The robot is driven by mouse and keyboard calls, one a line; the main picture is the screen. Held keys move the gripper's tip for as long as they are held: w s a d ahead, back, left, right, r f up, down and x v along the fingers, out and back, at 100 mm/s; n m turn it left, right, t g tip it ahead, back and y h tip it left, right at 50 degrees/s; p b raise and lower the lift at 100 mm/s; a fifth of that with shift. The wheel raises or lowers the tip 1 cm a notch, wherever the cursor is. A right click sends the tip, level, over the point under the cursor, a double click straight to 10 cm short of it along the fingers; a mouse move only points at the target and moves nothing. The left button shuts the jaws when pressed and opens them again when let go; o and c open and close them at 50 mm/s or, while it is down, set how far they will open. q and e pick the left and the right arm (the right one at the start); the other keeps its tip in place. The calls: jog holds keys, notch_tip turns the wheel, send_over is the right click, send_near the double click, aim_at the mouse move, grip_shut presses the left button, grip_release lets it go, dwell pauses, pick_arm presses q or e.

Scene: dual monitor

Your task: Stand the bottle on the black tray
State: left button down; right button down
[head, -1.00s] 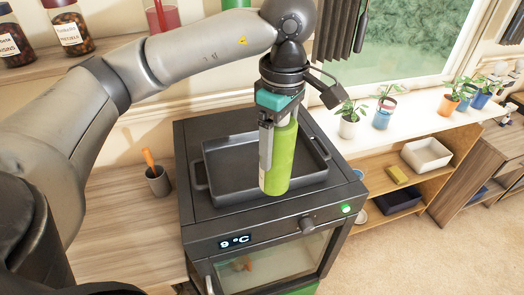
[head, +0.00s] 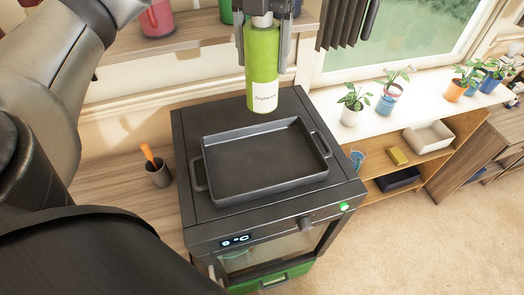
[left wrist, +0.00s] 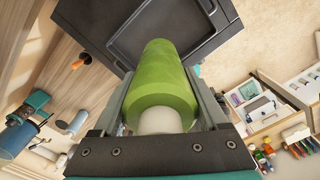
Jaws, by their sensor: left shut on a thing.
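A green bottle (head: 262,68) with a white label hangs upright in the head view, above and behind the back edge of the black tray. My left gripper (head: 264,45) is shut on the bottle, one finger on each side. The bottle also shows in the left wrist view (left wrist: 160,80), between the fingers (left wrist: 163,100), with its white cap toward the camera. The black tray (head: 262,188) is empty and lies on top of a dark oven. A part of the tray shows beyond the bottle in the left wrist view (left wrist: 134,33). My right gripper is not in view.
The oven (head: 195,213) has a lit display and a knob on its front. A dark cup (head: 159,175) with an orange-handled tool stands on the wooden counter at left. Potted plants (head: 350,117) line the white shelf at right. Cups and jars stand on a shelf behind.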

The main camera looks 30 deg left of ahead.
aim_at(262, 82)
pick_arm(q)
jog(key=shift+a, duration=0.1)
jog(key=shift+n, duration=0.3)
notch_tip(262, 82, down, 6)
jog(key=shift+r+b, duration=0.1)
jog(key=shift+b, duration=0.95)
notch_tip(262, 82, down, 14)
grip_release()
